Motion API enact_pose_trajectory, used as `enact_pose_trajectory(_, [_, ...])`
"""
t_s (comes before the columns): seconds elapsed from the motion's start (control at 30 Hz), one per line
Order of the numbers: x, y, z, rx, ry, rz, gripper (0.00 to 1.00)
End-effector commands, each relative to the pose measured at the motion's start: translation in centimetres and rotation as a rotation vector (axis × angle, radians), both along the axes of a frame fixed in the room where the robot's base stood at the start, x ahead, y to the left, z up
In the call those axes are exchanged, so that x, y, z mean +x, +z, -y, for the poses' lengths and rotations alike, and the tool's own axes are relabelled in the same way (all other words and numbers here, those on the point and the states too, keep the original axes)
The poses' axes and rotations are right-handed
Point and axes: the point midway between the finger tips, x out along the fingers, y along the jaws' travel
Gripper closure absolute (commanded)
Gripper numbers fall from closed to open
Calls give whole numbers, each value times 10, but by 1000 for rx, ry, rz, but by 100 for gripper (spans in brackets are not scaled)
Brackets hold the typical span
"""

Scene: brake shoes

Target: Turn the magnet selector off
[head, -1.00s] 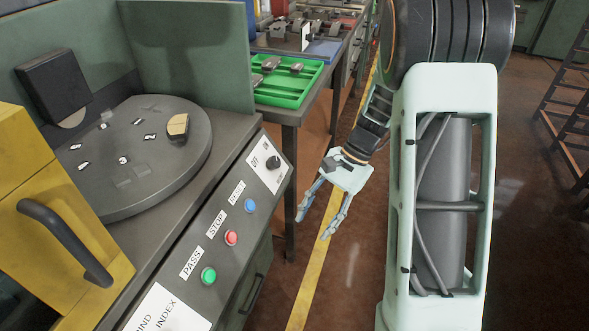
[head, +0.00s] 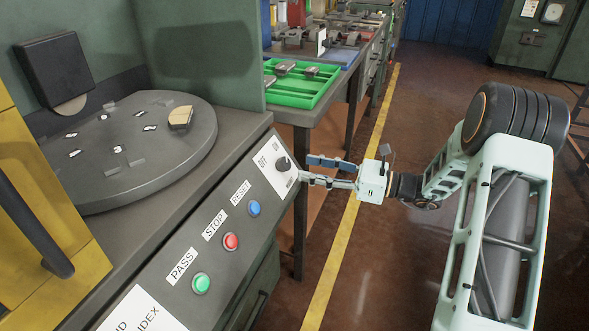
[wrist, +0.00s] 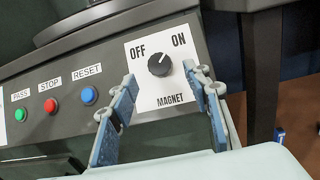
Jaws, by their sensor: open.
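The magnet selector is a round black knob (head: 283,164) on a white plate on the sloped panel. In the wrist view the knob (wrist: 160,64) has a white pointer mark that leans up and right, towards ON; OFF is printed at its left and MAGNET below. My gripper (head: 306,168) is open and empty, just right of the plate, pointing at the knob. In the wrist view its blue-padded fingers (wrist: 158,82) frame the plate, with the knob between and beyond the tips. The right fingertip looks close to the knob; I see no clear contact.
Blue RESET (head: 254,208), red STOP (head: 231,241) and green PASS (head: 201,283) buttons line the panel left of the selector. A round turntable (head: 150,165) lies above the panel. A green tray (head: 318,88) sits on the bench behind. The floor on the right is open.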

Motion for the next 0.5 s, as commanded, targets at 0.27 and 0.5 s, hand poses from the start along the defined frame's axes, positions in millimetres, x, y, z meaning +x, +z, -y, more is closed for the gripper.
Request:
enact_pose_trajectory(0.27, [12, -2, -41, -1, 2, 2, 56])
enact_pose_trajectory(0.5, [15, 0, -50, -1, 0, 0, 56])
